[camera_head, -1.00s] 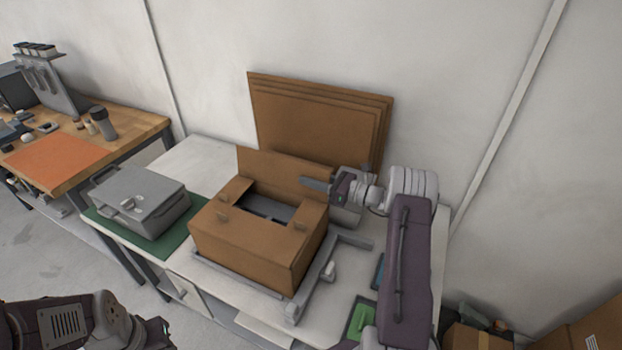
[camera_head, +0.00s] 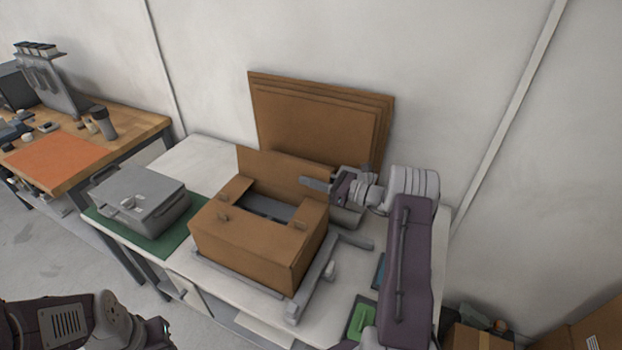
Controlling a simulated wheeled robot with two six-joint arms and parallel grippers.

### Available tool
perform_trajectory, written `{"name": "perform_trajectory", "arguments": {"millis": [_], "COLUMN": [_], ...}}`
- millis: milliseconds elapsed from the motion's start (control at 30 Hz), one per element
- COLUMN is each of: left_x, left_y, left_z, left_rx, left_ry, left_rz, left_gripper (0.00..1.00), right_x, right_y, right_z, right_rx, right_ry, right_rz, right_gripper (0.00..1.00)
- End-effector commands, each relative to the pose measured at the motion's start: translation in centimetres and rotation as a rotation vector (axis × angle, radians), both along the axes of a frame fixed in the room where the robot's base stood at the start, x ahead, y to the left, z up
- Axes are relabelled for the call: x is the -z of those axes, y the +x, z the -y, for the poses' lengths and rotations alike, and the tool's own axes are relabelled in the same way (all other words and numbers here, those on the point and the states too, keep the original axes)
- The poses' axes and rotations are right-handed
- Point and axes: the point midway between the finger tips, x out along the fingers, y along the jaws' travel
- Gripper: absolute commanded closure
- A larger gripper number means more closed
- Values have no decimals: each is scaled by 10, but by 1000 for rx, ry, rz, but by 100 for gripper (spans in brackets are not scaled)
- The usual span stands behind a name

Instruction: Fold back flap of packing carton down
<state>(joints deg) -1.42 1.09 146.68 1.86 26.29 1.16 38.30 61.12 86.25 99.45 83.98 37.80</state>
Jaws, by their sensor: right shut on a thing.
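The brown packing carton (camera_head: 245,247) sits on the white table in a grey frame. Its front and side flaps lie folded inward, with a gap in the middle showing something dark grey inside. The back flap (camera_head: 270,168) stands upright at the carton's far edge. My right gripper (camera_head: 318,185) is at the right part of the back flap, its fingers pointing left, and is shut on the flap; the exact contact is hard to see. My left arm shows at the lower left, and its gripper's fingertips are not visible.
Flat brown cardboard sheets (camera_head: 320,115) lean on the wall behind the carton. A grey case (camera_head: 140,198) lies on a green mat (camera_head: 165,246) to the left. A green item (camera_head: 361,320) lies at the front right. A wooden bench (camera_head: 130,124) stands at the far left.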

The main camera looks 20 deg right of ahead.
Motion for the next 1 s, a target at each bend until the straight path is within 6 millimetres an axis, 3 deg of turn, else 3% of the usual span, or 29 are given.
{"name": "perform_trajectory", "arguments": {"millis": [1000], "left_x": [65], "left_y": [0], "left_z": [0], "left_rx": [0], "left_ry": [0], "left_rz": [0], "left_gripper": [64], "right_x": [-2], "right_y": [-20], "right_z": [-23], "right_rx": [2], "right_ry": [-426], "right_rz": [365], "right_gripper": [100]}}
